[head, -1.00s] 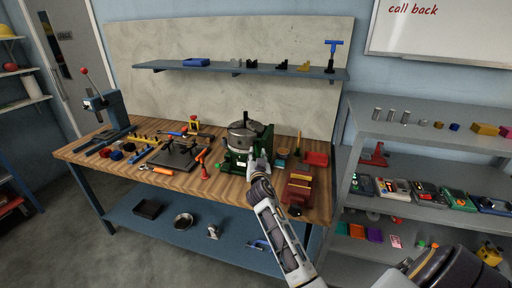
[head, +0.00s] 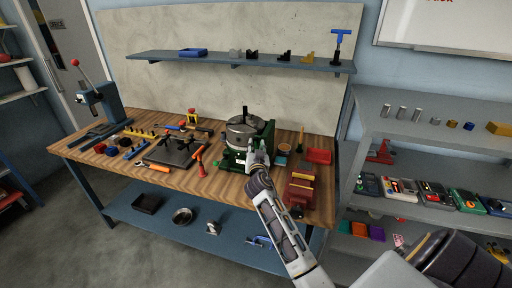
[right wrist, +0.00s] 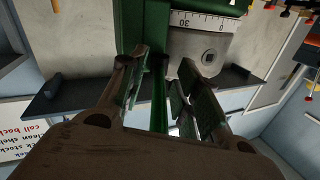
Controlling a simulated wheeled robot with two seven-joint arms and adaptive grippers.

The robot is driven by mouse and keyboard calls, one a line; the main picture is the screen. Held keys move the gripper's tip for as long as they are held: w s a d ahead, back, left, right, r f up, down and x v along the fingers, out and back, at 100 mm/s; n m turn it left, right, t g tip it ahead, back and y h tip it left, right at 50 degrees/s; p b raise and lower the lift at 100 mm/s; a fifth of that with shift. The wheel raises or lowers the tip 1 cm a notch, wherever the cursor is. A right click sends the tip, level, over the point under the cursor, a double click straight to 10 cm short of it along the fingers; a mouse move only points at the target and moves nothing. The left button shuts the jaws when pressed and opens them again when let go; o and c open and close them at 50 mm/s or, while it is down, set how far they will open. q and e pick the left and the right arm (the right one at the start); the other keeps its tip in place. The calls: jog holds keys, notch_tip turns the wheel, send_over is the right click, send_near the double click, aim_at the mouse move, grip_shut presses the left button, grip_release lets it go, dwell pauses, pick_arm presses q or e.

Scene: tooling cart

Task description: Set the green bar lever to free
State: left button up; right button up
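A green-based machine (head: 234,158) with a round grey top (head: 241,130) stands at the back right of the wooden bench. The right wrist view shows its green body (right wrist: 132,22) and a degree scale (right wrist: 200,20). The green bar lever (right wrist: 160,95) is a thin straight bar between the fingers of my right gripper (right wrist: 162,85). The fingers are apart, with a visible gap on each side of the bar. In the head view my right gripper (head: 258,153) is at the machine's front right and hides part of it. My left gripper is not in view.
A red vise (head: 300,190) stands on the bench just right of my right arm. A red tray (head: 319,156) lies behind it. A dark plate fixture (head: 172,152) and several tools lie to the left. A blue press (head: 103,108) stands at the far left. A grey shelf (head: 430,160) is at the right.

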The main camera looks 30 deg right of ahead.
jog(key=shift+c, duration=0.5)
grip_shut()
jog(key=shift+f, duration=0.1)
